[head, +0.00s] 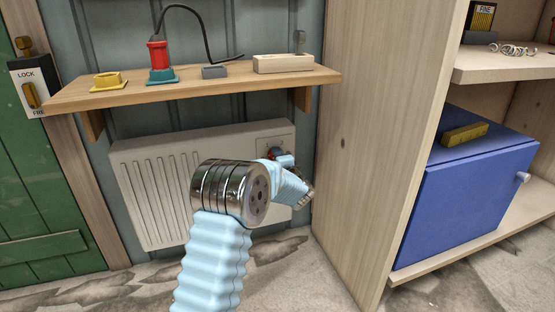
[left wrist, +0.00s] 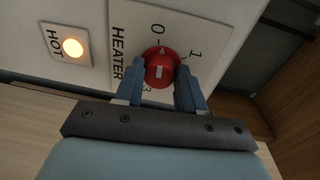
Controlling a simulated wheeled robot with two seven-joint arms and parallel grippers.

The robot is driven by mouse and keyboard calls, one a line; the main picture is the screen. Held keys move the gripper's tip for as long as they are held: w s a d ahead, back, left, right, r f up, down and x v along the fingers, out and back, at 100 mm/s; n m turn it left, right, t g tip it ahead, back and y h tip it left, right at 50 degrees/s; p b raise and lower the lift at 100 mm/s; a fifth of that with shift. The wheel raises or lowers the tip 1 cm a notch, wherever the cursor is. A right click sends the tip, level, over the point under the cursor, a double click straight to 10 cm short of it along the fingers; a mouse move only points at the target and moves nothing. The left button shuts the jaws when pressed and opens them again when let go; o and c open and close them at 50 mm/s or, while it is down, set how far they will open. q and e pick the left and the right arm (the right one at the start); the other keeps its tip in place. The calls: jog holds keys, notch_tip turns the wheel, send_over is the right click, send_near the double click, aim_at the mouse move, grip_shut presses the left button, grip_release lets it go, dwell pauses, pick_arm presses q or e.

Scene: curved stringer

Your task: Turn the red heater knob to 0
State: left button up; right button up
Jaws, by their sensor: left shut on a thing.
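The red heater knob (left wrist: 159,72) sits on a white plate (left wrist: 122,25) lettered HEATER, with 0, 1 and 3 readable around it. A pale triangle on its rim points roughly at the dash by the 0. My left gripper (left wrist: 161,80) has one blue finger on each side of the knob and is shut on it. In the head view, my left gripper (head: 280,160) is at the upper right of the white heater (head: 150,190) and hides most of the knob. My right gripper is not in view.
A round HOT lamp (left wrist: 73,46) glows beside the dial. A wooden shelf (head: 210,84) with several small items juts out above the heater. A tall wooden cabinet side (head: 370,130) stands close to its right, and a blue box (head: 465,200) is inside the cabinet.

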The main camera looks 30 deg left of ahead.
pick_arm(q)
jog(key=shift+f+n, duration=0.1)
jog(key=shift+n, duration=0.7)
jog(key=o, duration=1.1)
jog(key=shift+c, duration=0.2)
jog(key=shift+s+d, duration=0.1)
jog(key=f+v, duration=0.1)
jog(key=v, duration=1.2)
jog(key=shift+s+d+r, duration=0.2)
jog(key=shift+s+r, duration=0.05)
jog(key=shift+r, duration=0.25)
